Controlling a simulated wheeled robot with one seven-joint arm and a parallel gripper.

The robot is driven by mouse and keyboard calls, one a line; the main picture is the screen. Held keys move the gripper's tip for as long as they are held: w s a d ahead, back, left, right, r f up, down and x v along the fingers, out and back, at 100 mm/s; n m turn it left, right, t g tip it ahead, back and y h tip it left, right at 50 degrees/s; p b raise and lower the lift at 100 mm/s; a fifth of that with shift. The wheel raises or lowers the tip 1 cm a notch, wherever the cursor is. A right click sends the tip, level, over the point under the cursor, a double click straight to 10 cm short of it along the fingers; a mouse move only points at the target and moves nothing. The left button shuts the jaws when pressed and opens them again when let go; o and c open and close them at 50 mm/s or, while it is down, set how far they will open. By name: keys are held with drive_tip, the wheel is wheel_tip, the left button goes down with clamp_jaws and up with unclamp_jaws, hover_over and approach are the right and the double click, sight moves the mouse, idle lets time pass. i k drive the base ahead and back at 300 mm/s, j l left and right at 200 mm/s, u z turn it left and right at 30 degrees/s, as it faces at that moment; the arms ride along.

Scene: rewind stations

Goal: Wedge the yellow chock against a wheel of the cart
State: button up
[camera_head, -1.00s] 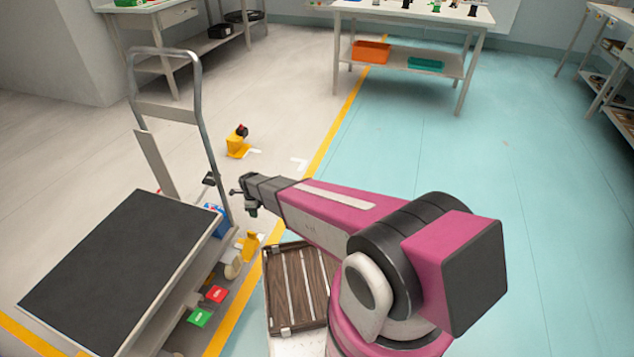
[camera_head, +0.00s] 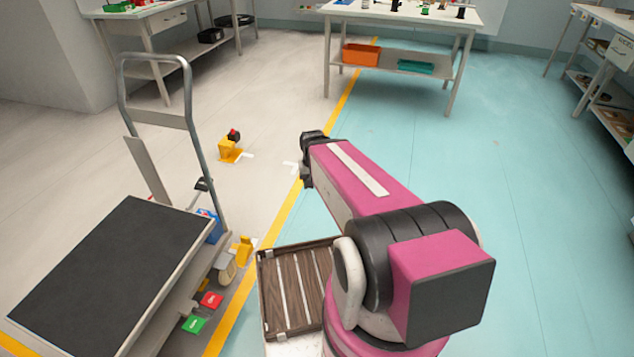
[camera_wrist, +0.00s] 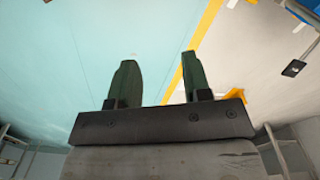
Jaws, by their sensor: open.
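A yellow chock (camera_head: 244,250) stands on the floor by the near corner of the cart, close beside a pale wheel (camera_head: 227,268). Whether they touch, I cannot tell. The cart (camera_head: 110,265) has a dark flat deck and a grey handle. My gripper (camera_wrist: 157,75) is open, with nothing between its two dark green fingers in the wrist view. In the head view my arm's dark end is over the yellow floor line, apart from the cart and chock; the fingers are not clear there. A yellow shape shows beside the fingers in the wrist view (camera_wrist: 233,103); I cannot tell what it is.
Another yellow object (camera_head: 229,151) with a black and red top stands on the floor beyond the cart. Red (camera_head: 211,300) and green (camera_head: 193,325) blocks are low along the cart's side. A slatted wooden tray (camera_head: 262,300) is beside my arm. The blue floor at right is clear.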

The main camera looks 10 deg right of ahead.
sight(244, 248)
drive_tip(key=i+l+u, duration=0.1)
drive_tip(key=l+u, duration=0.15)
drive_tip(key=u, duration=0.15)
drive_tip(key=l+u, duration=0.2)
drive_tip(key=u, duration=0.2)
drive_tip(key=l+u, duration=0.5)
drive_tip(key=l, duration=0.7)
drive_tip(key=k+l+u, duration=0.15)
drive_tip(key=l, duration=0.65)
